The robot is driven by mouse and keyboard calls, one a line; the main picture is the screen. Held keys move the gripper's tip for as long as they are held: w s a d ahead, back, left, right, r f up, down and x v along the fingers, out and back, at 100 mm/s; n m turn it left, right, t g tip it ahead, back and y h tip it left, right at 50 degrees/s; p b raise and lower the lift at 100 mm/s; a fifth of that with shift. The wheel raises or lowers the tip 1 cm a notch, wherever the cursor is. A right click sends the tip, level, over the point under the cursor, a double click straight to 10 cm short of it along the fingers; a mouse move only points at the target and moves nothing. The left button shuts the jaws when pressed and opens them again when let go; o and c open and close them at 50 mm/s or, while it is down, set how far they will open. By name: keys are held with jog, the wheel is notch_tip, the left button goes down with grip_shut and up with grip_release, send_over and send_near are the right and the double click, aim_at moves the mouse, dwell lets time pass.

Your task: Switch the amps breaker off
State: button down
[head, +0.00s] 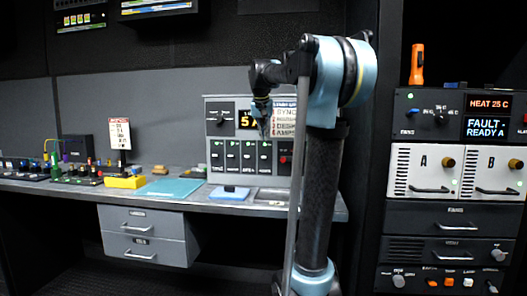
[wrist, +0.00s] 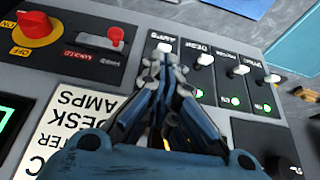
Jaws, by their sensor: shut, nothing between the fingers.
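The breaker panel (head: 250,180) stands on the back of the desk and appears upside down in the wrist view. It has a row of white toggles. The amps breaker (wrist: 165,48), with an AMPS label, is the toggle nearest the red locked lever. My gripper (wrist: 163,68) is shut and empty, its fingertips right at the amps toggle; I cannot tell whether they touch. The fingers hide the amps light and slot. The desk breaker (wrist: 205,58) and two other toggles beside it have lit green lamps. In the head view my gripper (head: 264,128) is in front of the panel.
A red lever (wrist: 116,37) marked LOCKED and a red rotary knob (wrist: 36,26) lie beside the amps breaker. A printed card (wrist: 65,115) is on the panel. A blue pad (head: 230,193) lies on the desk below. A rack (head: 455,170) stands to the right.

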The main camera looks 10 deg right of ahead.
aim_at(264, 148)
jog(key=shift+w+a+r, duration=0.1)
jog(key=shift+w+r, duration=0.3)
jog(key=shift+w, duration=0.25)
jog(key=shift+w+r, duration=0.4)
jog(key=shift+w, duration=0.2)
jog(key=x, duration=1)
